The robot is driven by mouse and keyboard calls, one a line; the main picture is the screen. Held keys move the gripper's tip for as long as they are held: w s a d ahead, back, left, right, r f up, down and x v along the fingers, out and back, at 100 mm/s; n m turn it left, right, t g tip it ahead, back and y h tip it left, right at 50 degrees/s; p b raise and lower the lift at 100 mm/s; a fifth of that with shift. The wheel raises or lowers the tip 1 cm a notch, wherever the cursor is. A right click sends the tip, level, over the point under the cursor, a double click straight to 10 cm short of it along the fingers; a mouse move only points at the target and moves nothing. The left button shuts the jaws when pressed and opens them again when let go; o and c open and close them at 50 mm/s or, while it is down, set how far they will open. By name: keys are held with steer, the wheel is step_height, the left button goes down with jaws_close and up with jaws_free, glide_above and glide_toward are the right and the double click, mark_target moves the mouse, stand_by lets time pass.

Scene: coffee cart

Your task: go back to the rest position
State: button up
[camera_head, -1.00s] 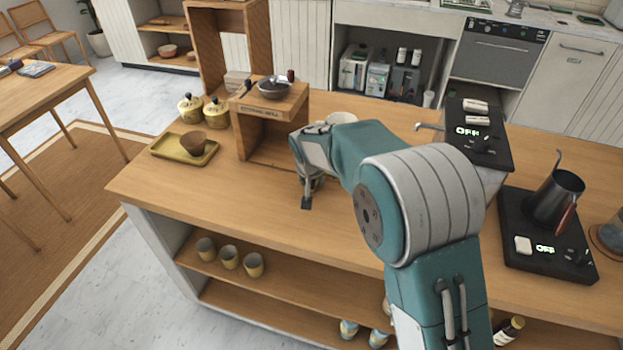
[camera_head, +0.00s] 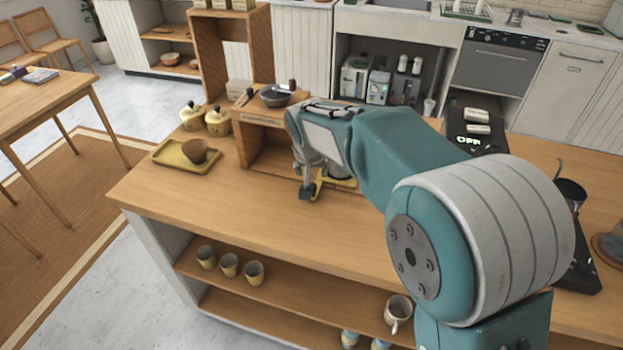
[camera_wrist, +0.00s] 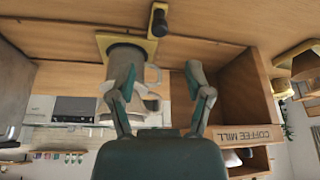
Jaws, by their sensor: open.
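My gripper (camera_head: 308,188) is over the counter in front of the wooden coffee mill stand. In the wrist view its two fingers (camera_wrist: 160,78) are spread apart with nothing held between them. That view is upside down. A pale mug-like vessel (camera_wrist: 130,52) with a handle stands on a yellow base, partly behind the left finger. In the head view my arm hides the vessel, and only part of the yellow base (camera_head: 343,183) shows. A small dark-handled item on a yellow pad (camera_wrist: 158,20) lies beside it.
The coffee mill stand (camera_head: 247,150) is close to my gripper. A yellow tray (camera_head: 172,157) with a brown bowl (camera_head: 196,150) and two yellow jars sit at the left. A scale with a kettle (camera_head: 570,194) is at the right. The front left counter is clear.

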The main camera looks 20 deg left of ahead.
steer(key=shift+s+r, duration=0.25)
steer(key=shift+r, duration=0.35)
steer(key=s+d+r+m, duration=0.1)
steer(key=s+d+r, duration=0.2)
steer(key=d, duration=0.5)
steer(key=s+d+r, duration=0.2)
steer(key=d+r, duration=0.1)
steer(key=d, duration=0.4)
steer(key=s+d+r+m, duration=0.1)
steer(key=s+d+r, duration=0.25)
steer(key=d, duration=0.45)
steer(key=s+d+f+m+t+h, duration=0.1)
steer(key=s+d+f, duration=0.1)
steer(key=s+d, duration=1)
steer(key=s, duration=0.4)
steer(key=shift+d+f, duration=0.2)
steer(key=shift+d, duration=0.2)
